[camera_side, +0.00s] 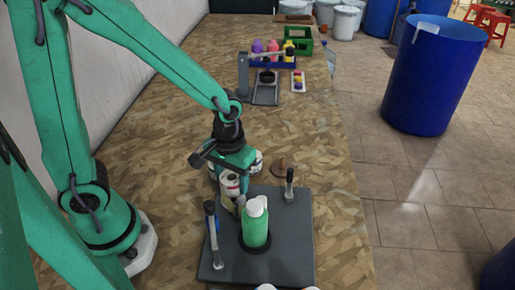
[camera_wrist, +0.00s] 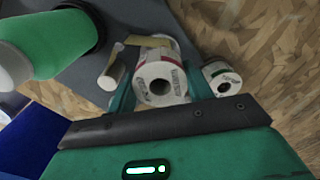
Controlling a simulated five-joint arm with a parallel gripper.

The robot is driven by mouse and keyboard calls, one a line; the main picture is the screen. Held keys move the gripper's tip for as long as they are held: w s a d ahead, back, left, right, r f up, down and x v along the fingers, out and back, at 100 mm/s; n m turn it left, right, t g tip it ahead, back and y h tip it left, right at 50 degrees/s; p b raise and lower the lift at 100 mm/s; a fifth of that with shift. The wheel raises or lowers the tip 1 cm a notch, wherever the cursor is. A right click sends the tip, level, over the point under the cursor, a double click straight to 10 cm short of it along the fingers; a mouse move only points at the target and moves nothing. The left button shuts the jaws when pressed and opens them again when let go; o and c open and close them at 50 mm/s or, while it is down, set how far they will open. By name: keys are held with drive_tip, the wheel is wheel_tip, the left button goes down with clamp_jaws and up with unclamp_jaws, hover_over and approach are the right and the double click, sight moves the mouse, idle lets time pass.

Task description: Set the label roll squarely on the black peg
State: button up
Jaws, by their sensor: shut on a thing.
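My gripper (camera_side: 232,183) is shut on a white label roll with red and dark print (camera_side: 229,188). In the wrist view the label roll (camera_wrist: 153,70) sits between the two teal fingers, its dark core hole facing the camera. It is close to the rear edge of the dark grey plate (camera_side: 284,258); whether it touches anything below is hidden. I cannot make out a black peg for certain in either view.
Another roll (camera_wrist: 221,79) lies right of the held one. A grey stand (camera_side: 243,75) and crates are farther back.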

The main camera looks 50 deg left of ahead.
sight(232, 187)
drive_tip(key=shift+f, duration=1.6)
drive_tip(key=o, duration=1.5)
drive_tip(key=shift+c, duration=0.2)
drive_tip(key=shift+r, duration=3.75)
drive_tip(key=shift+a+r, duration=0.25)
drive_tip(key=shift+r, duration=0.3)
drive_tip(key=s+a+r+m+t, duration=0.2)
drive_tip(key=s+a+r, duration=0.1)
drive_tip(key=r, duration=0.3)
drive_tip(key=s+a+r+m+t, duration=0.1)
drive_tip(key=s+a+r+t, duration=0.2)
drive_tip(key=r, duration=0.3)
drive_tip(key=shift+m+t, duration=0.3)
drive_tip(key=shift+m, duration=0.1)
